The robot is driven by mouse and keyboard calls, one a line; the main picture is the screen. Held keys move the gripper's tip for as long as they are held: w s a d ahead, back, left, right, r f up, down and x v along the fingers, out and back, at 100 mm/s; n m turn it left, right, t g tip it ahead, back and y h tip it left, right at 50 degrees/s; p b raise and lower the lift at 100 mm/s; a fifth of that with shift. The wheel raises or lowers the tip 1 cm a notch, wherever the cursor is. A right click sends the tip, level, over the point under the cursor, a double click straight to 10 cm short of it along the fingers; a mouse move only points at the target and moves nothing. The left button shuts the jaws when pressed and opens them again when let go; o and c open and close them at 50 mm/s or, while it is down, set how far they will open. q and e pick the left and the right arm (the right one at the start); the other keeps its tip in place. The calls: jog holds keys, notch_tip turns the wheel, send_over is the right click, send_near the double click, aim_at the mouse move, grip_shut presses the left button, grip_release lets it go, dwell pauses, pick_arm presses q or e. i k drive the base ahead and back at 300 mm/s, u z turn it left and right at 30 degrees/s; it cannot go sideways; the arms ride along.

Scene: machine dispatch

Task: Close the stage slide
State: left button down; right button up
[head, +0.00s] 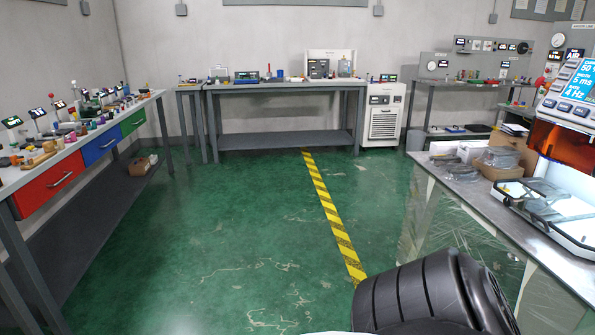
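A machine with a blue lit screen (575,85) stands on the right-hand table, cut off by the right edge. Below its screen is an orange see-through window (567,147). A white tray-like stage (560,232) sticks out from under the window toward the table's front, with a clear panel and dark parts on it. It looks like the stage slide, standing out, but its far end is out of frame. Neither gripper is in view. A black ribbed part at the bottom, probably of my own arm, covers some floor.
The right table (475,198) also carries a cardboard box (498,163) and grey parts. A left bench (155,95) has red, blue and green drawers. A back bench (285,86) and a white cabinet (383,115) stand behind. The green floor between is clear, with a yellow stripe (328,205).

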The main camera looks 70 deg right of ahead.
aim_at(539, 212)
jog(key=z, duration=3.9)
jog(key=i, duration=1.7)
